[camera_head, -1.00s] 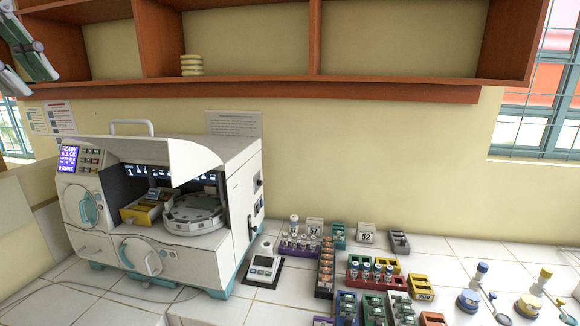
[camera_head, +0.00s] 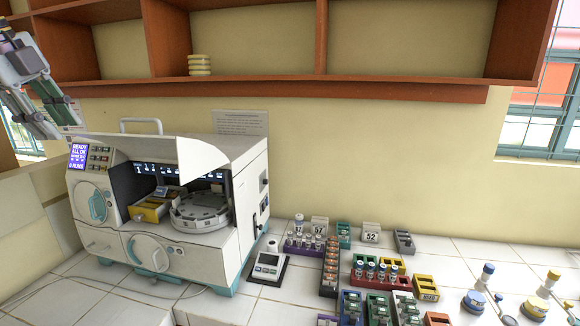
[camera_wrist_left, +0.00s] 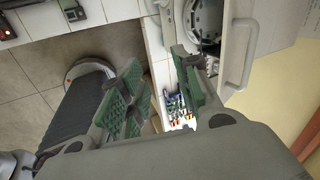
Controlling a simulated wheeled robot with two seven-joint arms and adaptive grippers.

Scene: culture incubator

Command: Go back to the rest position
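My left gripper (camera_head: 58,128) hangs at the upper left of the head view, in front of the shelf and wall. It is left of and above the white incubator machine (camera_head: 205,262), apart from it. In the left wrist view, the gripper (camera_wrist_left: 163,82) has its two green-padded fingers spread apart with nothing between them. The incubator's front hood is raised, showing a round carousel (camera_head: 200,212) and a yellow box (camera_head: 150,211) inside. My right gripper is not in view.
A small device with a display (camera_head: 267,268) stands right of the machine. Several tube racks, including a purple rack (camera_head: 303,249) and a yellow rack (camera_head: 425,288), cover the middle of the tiled bench. Blue-capped (camera_head: 474,300) and yellow-capped (camera_head: 536,304) items stand at right. A wooden shelf (camera_head: 290,88) spans above.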

